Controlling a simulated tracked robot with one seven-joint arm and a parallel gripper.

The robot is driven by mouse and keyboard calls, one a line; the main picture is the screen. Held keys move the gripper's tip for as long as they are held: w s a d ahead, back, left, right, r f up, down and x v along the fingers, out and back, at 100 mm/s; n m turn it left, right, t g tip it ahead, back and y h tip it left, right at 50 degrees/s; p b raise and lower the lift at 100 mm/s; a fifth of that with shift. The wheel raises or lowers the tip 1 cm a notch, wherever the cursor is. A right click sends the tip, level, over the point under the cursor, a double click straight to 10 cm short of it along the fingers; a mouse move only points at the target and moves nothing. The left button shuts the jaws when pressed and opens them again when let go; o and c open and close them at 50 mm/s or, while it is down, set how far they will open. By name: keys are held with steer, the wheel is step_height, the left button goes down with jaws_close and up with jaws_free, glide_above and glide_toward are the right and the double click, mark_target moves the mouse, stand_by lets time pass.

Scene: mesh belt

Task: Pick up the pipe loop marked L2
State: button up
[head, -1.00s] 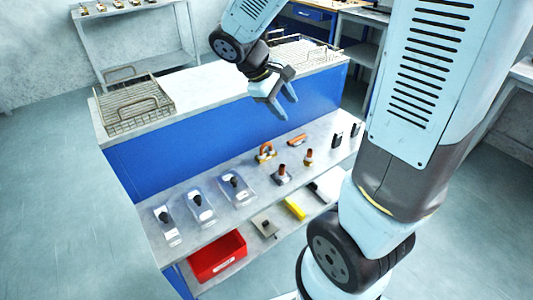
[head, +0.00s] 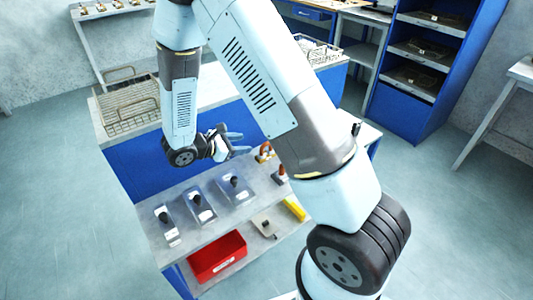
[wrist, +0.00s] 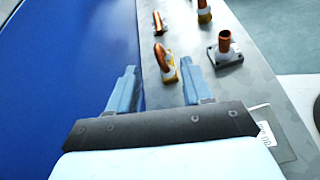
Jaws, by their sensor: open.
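A copper pipe loop (wrist: 161,56) with a yellow and white base stands on the grey shelf in the wrist view. It also shows in the head view (head: 263,150), just right of my gripper and beside my arm. I cannot read any L2 mark on it. My gripper (head: 242,143) is open and empty, low over the shelf, with its fingers pointing toward the loop. In the wrist view my gripper (wrist: 160,82) has one finger on each side, and the loop appears ahead of the gap, nearer the right finger. Whether they touch cannot be told.
A copper pipe stub on a square plate (wrist: 225,56) stands right of the loop. Other copper pieces (wrist: 158,22) lie beyond. A blue panel (wrist: 65,75) rises on the left. Clear trays (head: 200,204), a red bin (head: 217,257) and a wire basket (head: 128,104) stand nearby.

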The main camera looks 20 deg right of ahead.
mark_target(263, 146)
steer(key=shift+n, duration=0.5)
steer(key=w+d+f, duration=0.1)
steer(key=d, duration=0.1)
steer(key=w+d+f, duration=0.1)
steer(key=d+f, duration=0.1)
steer(key=w+d+f, duration=0.1)
steer(key=d+f, duration=0.1)
steer(key=shift+w+f, duration=0.15)
steer(key=shift+f+x, duration=0.2)
steer(key=shift+x, duration=2.5)
steer(key=shift+w+a+t, duration=0.1)
steer(key=shift+t, duration=0.3)
jaws_close()
